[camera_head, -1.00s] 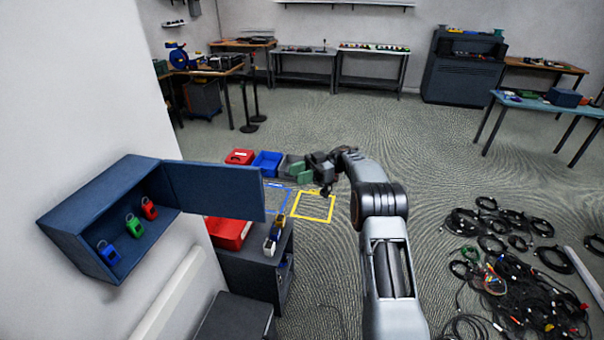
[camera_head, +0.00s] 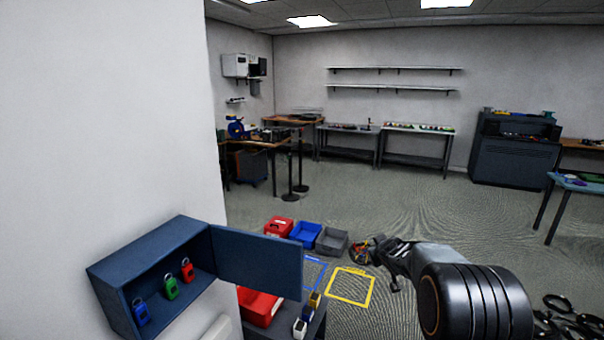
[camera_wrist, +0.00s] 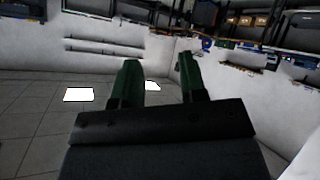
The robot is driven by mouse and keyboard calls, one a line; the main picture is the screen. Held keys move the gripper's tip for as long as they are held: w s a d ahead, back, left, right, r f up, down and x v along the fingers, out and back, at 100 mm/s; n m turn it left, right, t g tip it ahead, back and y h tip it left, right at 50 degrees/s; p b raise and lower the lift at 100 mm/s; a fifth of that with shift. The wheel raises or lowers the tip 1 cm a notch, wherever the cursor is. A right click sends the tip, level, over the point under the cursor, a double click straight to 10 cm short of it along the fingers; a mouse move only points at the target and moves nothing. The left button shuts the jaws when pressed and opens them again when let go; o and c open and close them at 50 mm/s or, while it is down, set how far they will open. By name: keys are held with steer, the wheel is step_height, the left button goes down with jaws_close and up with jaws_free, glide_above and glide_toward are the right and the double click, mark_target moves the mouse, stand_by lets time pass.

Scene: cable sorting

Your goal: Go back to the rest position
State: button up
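My gripper (camera_wrist: 157,60) shows in the wrist view with its two dark green fingers apart and nothing between them. Past the fingers are white walls, ceiling panels and shelves, seen upside down.
A blue wall cabinet (camera_head: 105,300) with its door (camera_head: 255,262) open holds a blue, a green and a red padlock. Red, blue (camera_head: 306,234) and grey (camera_head: 331,241) bins stand beyond the yellow square (camera_head: 367,303). Cables (camera_head: 560,304) lie at lower right.

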steer(key=s+a+m+g+b, duration=0.1)
steer(key=s+a+g, duration=0.1)
steer(key=s, duration=1)
steer(key=s+a+r+m+g+b, duration=0.1)
steer(key=s+a+g, duration=0.1)
steer(key=s, duration=1.1)
steer(key=s+a+r+m+g+y+b, duration=0.1)
steer(key=s+a, duration=0.3)
steer(key=s, duration=0.8)
steer(key=shift+s+m+g, duration=0.3)
steer(key=shift+m+g, duration=0.3)
steer(key=shift+g, duration=0.3)
